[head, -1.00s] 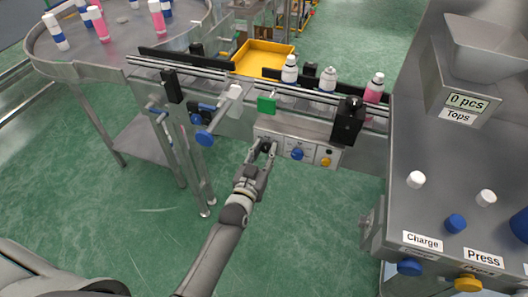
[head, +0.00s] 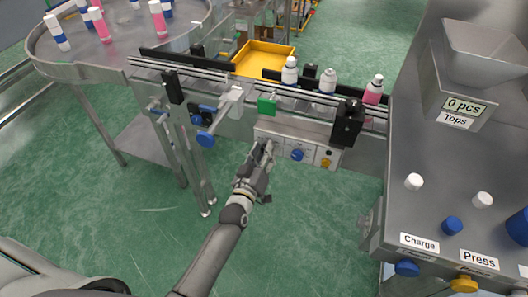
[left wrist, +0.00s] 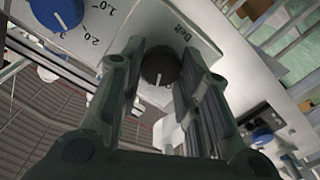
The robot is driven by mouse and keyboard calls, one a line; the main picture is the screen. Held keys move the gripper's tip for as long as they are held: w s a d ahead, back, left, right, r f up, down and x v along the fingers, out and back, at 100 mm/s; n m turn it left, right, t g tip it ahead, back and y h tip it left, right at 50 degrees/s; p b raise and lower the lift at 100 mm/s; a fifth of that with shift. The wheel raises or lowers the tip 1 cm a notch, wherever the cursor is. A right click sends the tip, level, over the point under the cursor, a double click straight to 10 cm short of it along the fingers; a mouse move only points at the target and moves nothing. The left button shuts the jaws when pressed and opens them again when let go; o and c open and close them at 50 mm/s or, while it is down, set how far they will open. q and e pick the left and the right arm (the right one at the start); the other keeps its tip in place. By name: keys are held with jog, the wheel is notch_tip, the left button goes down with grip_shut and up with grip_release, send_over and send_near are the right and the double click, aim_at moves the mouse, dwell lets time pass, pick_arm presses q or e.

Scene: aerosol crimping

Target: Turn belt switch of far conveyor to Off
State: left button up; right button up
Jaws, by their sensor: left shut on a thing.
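The far conveyor's control panel (head: 325,147) is on the front of the conveyor (head: 225,87). In the left wrist view the black belt switch knob (left wrist: 160,66), with a white pointer line, sits beside the label "Belt" on the white panel. My left gripper (head: 265,151) reaches up to the left end of the panel. Its two fingers (left wrist: 158,85) flank the knob and are shut on it. The gripper hides the knob in the head view. The Off mark cannot be made out. My right gripper is not in view.
A blue dial (head: 297,155) and a yellow knob (head: 325,163) sit right of the gripper. Several bottles stand on the conveyor, such as a pink one (head: 373,91). A press table (head: 440,190) stands at the right. The green floor (head: 300,235) below is clear.

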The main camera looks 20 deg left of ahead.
pick_arm(q)
jog(key=shift+f+n, duration=0.1)
jog(key=shift+n, duration=2.1)
jog(key=o, duration=1)
jog(key=shift+a, duration=0.1)
jog(key=shift+s, duration=0.15)
jog(key=s, duration=1.1)
jog(key=shift+s+a, duration=0.2)
jog(key=shift+s, duration=0.2)
